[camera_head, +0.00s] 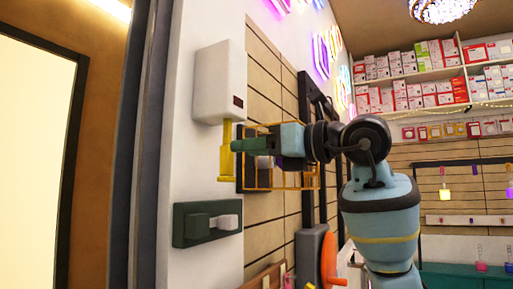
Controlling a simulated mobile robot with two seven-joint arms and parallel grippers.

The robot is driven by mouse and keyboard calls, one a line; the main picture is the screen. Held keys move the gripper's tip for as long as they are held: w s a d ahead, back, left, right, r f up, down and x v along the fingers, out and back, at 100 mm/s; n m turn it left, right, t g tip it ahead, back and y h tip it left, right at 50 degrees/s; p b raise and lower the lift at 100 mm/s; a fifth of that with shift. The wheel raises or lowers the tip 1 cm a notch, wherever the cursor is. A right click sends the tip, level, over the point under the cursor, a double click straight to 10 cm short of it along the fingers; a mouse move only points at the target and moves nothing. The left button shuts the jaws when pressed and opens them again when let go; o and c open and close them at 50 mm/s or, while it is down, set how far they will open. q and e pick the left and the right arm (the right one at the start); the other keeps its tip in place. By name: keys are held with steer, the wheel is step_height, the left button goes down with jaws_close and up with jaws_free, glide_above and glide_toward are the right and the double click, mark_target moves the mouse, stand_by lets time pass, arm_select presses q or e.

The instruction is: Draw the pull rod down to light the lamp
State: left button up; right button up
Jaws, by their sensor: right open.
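The yellow pull rod (226,155) hangs down from the underside of a white box (220,84) on the wall. It has a flat foot at its lower end. My right gripper (240,146) reaches in from the right at about the rod's mid-height. It is open, with its teal fingertip beside the rod's right edge. I cannot tell whether it touches the rod or whether the rod is between the fingers. A chandelier lamp (441,9) with sparkling pale pieces is at the top right. My left gripper is not in view.
A dark green plate with switches (207,222) is on the wall below the rod. A yellow wire basket (290,178) is behind my gripper. A dark door frame (150,140) stands left of the white wall. Shelves of boxes (410,90) are at the far right.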

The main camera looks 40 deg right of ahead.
mark_target(229, 176)
steer(key=x, duration=0.5)
steer(key=shift+w+a, duration=0.15)
steer(key=shift+w, duration=0.1)
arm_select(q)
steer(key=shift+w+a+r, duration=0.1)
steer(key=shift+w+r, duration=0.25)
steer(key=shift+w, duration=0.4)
arm_select(e)
steer(key=shift+x, duration=1.05)
steer(key=shift+s+f, duration=0.1)
steer(key=shift+c, duration=0.4)
